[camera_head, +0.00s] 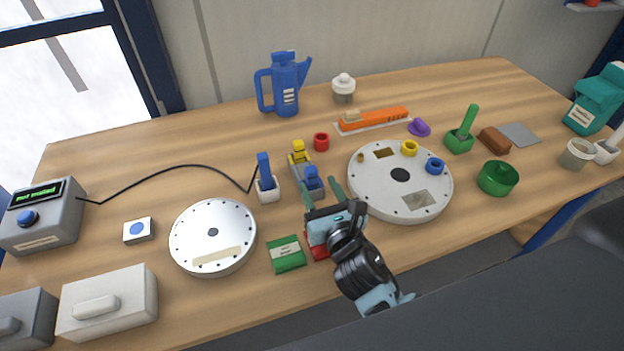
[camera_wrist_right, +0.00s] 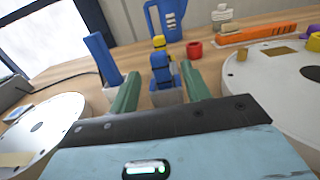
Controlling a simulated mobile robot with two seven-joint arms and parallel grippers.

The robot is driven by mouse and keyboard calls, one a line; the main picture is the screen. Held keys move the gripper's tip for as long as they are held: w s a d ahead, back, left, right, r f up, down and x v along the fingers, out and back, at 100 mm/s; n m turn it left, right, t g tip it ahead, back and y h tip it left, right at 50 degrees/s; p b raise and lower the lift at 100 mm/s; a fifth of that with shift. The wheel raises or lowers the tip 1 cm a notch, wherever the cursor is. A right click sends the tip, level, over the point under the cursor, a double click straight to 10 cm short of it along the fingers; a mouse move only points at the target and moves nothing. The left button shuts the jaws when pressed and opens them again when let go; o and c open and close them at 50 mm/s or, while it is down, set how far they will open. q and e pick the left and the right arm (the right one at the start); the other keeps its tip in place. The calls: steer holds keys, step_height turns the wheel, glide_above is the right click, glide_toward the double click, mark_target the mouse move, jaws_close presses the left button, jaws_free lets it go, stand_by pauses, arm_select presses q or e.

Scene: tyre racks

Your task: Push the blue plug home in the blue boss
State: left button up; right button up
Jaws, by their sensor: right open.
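The blue plug (camera_head: 313,178) stands upright in a small grey holder, just beyond my right gripper (camera_head: 320,184). The blue boss (camera_head: 434,166) is a short ring on the right side of the large pale disc (camera_head: 377,207), apart from the plug. My right gripper is open. In the right wrist view, the blue plug (camera_wrist_right: 161,70) shows between its two green fingers (camera_wrist_right: 158,82), with a gap on each side. How far the fingers reach past the plug I cannot tell. My left gripper is not in view.
A yellow plug (camera_head: 299,155) stands just behind the blue one. A blue-handled tool (camera_head: 264,166) on a black cable stands in a white block to the left. A red ring (camera_head: 321,141) and yellow boss (camera_head: 409,147) are nearby. A green box (camera_head: 286,254) lies in front.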

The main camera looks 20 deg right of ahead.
mark_target(313, 176)
steer(key=shift+w, duration=0.25)
